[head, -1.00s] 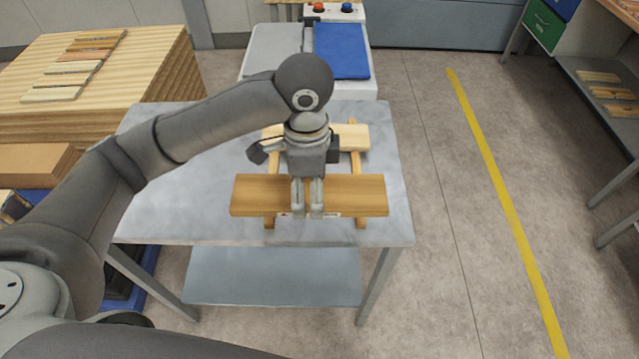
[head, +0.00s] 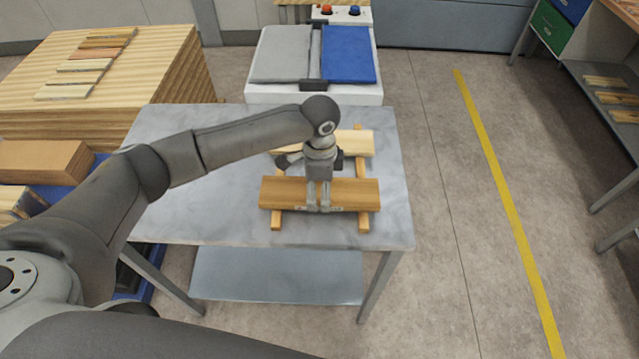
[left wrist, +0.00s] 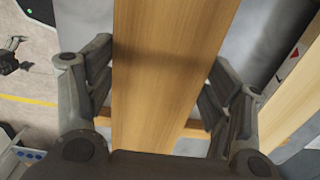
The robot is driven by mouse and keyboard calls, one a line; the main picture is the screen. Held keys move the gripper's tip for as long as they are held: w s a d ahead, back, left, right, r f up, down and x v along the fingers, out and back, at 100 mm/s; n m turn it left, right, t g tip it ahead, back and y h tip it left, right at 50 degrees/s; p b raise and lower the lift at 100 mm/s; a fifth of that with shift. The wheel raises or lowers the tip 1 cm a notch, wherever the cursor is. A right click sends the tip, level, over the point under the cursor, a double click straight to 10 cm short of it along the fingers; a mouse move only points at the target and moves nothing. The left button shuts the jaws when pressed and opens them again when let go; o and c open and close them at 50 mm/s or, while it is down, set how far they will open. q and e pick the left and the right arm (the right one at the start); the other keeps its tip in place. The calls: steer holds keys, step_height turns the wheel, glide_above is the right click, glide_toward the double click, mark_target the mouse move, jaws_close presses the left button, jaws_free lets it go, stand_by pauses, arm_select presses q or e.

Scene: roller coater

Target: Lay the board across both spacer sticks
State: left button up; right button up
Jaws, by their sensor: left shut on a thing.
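The brown board (head: 350,194) lies level and crosswise over both spacer sticks, the left stick (head: 277,221) and the right stick (head: 364,223). Its two ends reach slightly past them. My left gripper (head: 318,208) points down and is shut on the board near its middle. In the left wrist view the board (left wrist: 170,60) runs between the two fingers, with a stick (left wrist: 195,128) crossing beneath it. I cannot tell whether the board touches the sticks. My right gripper is not in view.
A paler board (head: 355,143) lies across the sticks farther back. The grey table (head: 225,215) is clear at left. Behind it stands a white machine with a blue panel (head: 348,55). A wood stack (head: 120,75) stands at left.

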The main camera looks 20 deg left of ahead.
mark_target(319, 192)
arm_select(q)
steer(key=shift+f, duration=0.15)
steer(key=o, duration=1.2)
steer(key=shift+o, duration=0.2)
step_height(319, 192, up, 12)
steer(key=b, duration=0.3)
steer(key=shift+s, duration=0.1)
